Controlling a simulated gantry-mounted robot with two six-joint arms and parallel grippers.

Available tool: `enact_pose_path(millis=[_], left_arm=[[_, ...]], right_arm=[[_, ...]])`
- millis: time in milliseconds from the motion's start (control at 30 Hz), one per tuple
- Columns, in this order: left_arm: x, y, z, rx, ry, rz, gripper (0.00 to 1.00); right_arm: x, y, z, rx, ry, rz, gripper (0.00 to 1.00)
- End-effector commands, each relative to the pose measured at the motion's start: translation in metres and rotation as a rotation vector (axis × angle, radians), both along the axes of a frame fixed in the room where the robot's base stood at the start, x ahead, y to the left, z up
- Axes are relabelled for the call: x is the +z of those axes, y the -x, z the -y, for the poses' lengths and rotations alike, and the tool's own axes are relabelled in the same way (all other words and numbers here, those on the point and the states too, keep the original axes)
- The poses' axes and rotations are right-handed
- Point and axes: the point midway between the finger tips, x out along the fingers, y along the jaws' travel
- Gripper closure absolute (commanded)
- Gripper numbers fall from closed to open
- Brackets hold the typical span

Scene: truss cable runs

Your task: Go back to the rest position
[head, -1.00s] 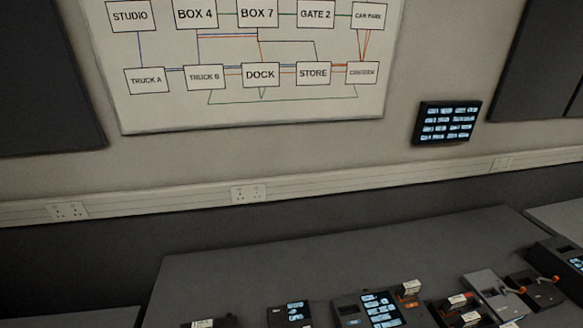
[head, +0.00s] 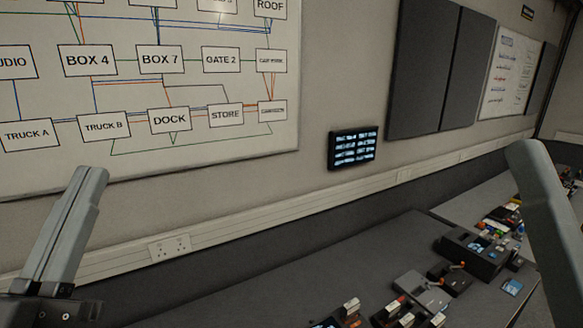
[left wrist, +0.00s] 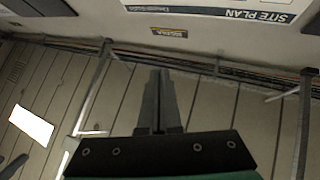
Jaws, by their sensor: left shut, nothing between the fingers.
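My left gripper (head: 88,185) is raised at the lower left of the head view, its grey fingers pointing up in front of the wall chart. It also shows in the left wrist view (left wrist: 160,75), where the two fingers lie together with nothing between them. A grey rounded part of my right arm rises at the right edge of the head view; its jaws cannot be made out. Neither arm is seen touching anything.
A wall chart (head: 200,95) and a small lit screen (head: 353,148) hang on the wall above white trunking (head: 215,232). A dark desk (head: 300,285) below carries several devices (head: 475,250). The left wrist view shows a site plan sign (left wrist: 240,10) and metal rails (left wrist: 92,90).

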Motion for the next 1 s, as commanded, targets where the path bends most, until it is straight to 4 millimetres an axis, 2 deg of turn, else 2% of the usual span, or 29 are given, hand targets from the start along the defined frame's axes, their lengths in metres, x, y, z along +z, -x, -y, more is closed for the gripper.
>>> enact_pose_path(millis=[33, 67, 100, 133, 200, 300, 400, 500, 600, 1000], left_arm=[[0.026, 0.025, 0.006, -0.049, 0.029, 0.078, 1.00], [0.037, 0.040, 0.007, -0.080, 0.051, 0.118, 1.00], [0.048, 0.062, 0.010, -0.145, 0.094, 0.167, 1.00], [0.046, 0.066, 0.013, -0.226, 0.155, 0.161, 1.00], [0.087, 0.060, 0.012, -0.232, 0.170, 0.146, 1.00], [0.121, 0.059, 0.012, -0.229, 0.168, 0.144, 1.00], [0.152, 0.059, 0.012, -0.227, 0.167, 0.143, 1.00], [0.173, 0.059, 0.012, -0.226, 0.167, 0.142, 1.00], [0.181, 0.058, 0.012, -0.226, 0.166, 0.141, 1.00], [0.177, 0.058, 0.012, -0.224, 0.166, 0.142, 1.00]], right_arm=[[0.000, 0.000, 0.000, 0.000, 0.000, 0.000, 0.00], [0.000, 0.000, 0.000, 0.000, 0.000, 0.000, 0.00], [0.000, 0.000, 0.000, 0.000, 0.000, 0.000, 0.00], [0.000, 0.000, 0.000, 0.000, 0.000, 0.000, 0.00], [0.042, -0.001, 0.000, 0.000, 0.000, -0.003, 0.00], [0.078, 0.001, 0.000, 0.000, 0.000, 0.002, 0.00], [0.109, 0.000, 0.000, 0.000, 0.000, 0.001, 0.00], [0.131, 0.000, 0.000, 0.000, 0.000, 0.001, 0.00], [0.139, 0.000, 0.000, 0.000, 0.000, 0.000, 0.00], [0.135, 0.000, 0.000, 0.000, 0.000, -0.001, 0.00]])
